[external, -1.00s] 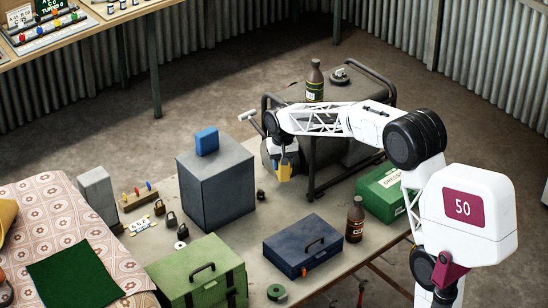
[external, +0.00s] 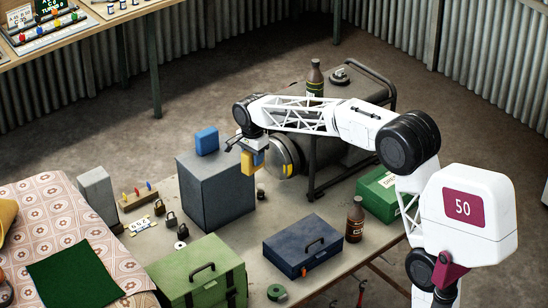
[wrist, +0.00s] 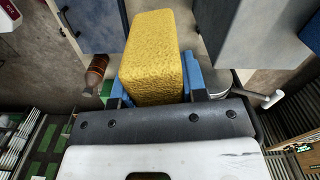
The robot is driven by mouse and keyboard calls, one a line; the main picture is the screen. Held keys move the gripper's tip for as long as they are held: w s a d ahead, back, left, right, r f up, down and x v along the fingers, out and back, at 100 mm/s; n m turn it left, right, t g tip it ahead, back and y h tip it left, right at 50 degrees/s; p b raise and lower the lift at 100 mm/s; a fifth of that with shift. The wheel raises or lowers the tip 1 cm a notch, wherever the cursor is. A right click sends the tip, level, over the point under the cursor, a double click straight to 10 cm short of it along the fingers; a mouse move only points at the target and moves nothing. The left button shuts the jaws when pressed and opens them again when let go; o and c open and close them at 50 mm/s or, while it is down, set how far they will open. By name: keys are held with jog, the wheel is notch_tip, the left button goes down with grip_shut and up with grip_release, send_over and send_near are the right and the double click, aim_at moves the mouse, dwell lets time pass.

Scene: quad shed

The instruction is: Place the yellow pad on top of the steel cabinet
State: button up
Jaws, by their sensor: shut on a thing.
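The yellow pad (external: 248,165) is a rough-textured block, held up off the table just right of the steel cabinet's upper right edge. It also shows large in the wrist view (wrist: 152,55). My gripper (external: 256,159) is shut on it, with a blue finger on each side in the wrist view (wrist: 155,88). The steel cabinet (external: 215,195) is a grey upright box on the table. A blue block (external: 206,140) sits on its top near the back; the front part of the top is bare. The cabinet also shows at upper right in the wrist view (wrist: 250,35).
A dark blue toolbox (external: 302,245), a brown bottle (external: 355,220) and a green box (external: 382,195) stand to the right. A green case (external: 200,272) is in front. Small padlocks (external: 169,220) lie left of the cabinet. A dark tank with a tubular frame (external: 345,150) stands behind my gripper.

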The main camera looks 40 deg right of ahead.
jog(key=shift+a+r+m, duration=0.3)
jog(key=shift+a+m, duration=0.2)
jog(key=shift+a, duration=0.05)
jog(key=shift+a+r+m, duration=0.3)
jog(key=shift+a+m, duration=0.2)
jog(key=shift+w, duration=0.15)
send_near(217, 159)
jog(key=shift+s+f, duration=0.35)
dwell(0.6)
jog(key=shift+w, duration=0.15)
jog(key=shift+w+f, duration=0.2)
jog(key=shift+f, duration=1.6)
jog(key=shift+f, duration=0.1)
jog(key=o, duration=0.6)
